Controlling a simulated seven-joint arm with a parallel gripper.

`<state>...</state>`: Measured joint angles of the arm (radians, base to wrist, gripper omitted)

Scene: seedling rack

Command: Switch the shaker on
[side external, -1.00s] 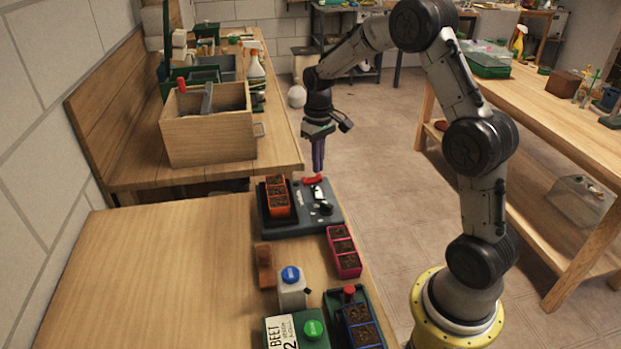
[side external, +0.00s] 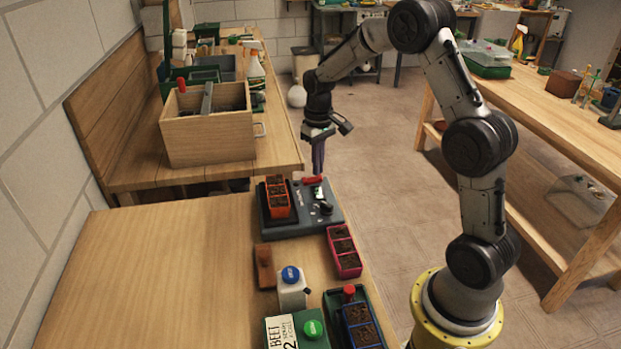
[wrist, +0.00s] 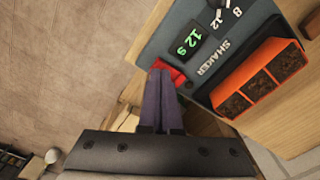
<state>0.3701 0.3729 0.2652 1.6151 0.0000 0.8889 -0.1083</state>
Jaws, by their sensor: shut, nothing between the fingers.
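The shaker (side external: 290,228) is a flat dark grey unit on the far end of the near wooden table, with an orange seedling tray (side external: 278,200) on it. Its red switch (side external: 313,180) is at the far edge; in the wrist view the red part (wrist: 176,75) is partly hidden by my fingertips. The display (wrist: 190,41) is lit green and reads 12 s, beside a dial (wrist: 218,4). My gripper (side external: 318,173) is shut and empty, pointing down, with its fingertips (wrist: 161,72) right at the switch. I cannot tell whether they touch it.
A pink-red seedling tray (side external: 344,251), a brown block (side external: 264,266), a blue-capped bottle (side external: 291,288) and a blue tray (side external: 361,327) stand nearer on the table. A wooden crate (side external: 208,138) stands on the bench behind. The table's left part is clear.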

